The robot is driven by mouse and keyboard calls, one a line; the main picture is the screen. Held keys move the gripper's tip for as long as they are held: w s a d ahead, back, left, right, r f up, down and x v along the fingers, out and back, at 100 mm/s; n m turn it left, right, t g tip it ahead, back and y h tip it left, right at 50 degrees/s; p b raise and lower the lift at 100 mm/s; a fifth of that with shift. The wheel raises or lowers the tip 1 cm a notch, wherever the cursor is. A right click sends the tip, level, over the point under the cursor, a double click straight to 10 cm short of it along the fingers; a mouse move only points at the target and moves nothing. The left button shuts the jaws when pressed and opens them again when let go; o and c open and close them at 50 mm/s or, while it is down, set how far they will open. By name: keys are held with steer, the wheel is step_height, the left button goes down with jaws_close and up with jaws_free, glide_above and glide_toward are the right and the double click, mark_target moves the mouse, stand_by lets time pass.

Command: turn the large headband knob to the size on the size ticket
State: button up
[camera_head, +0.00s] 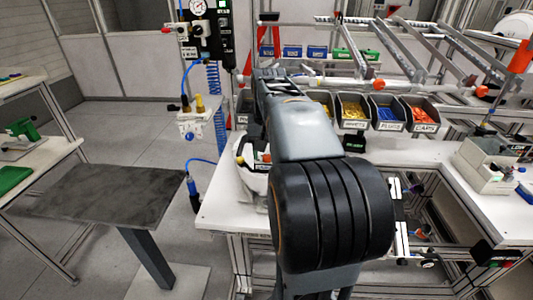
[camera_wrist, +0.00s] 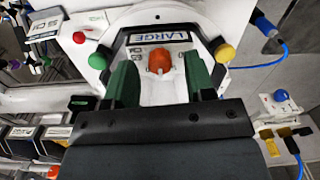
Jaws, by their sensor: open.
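My gripper (camera_wrist: 161,66) is open, with one green finger on each side of the knob. I see gaps between the fingers and the knob; contact is not visible. Small dark marks sit beside the knob, too small to read. I cannot make out a size ticket for certain.
Labelled parts bins (camera_head: 352,113) line the back of the white bench (camera_head: 425,150). A dark table (camera_head: 100,192) stands at left, with clear floor behind it.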

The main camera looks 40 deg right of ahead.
steer(key=shift+f, duration=0.4)
jaws_close()
steer(key=shift+n, duration=0.4)
steer(key=shift+n+p, duration=0.6)
steer(key=shift+n, duration=2.1)
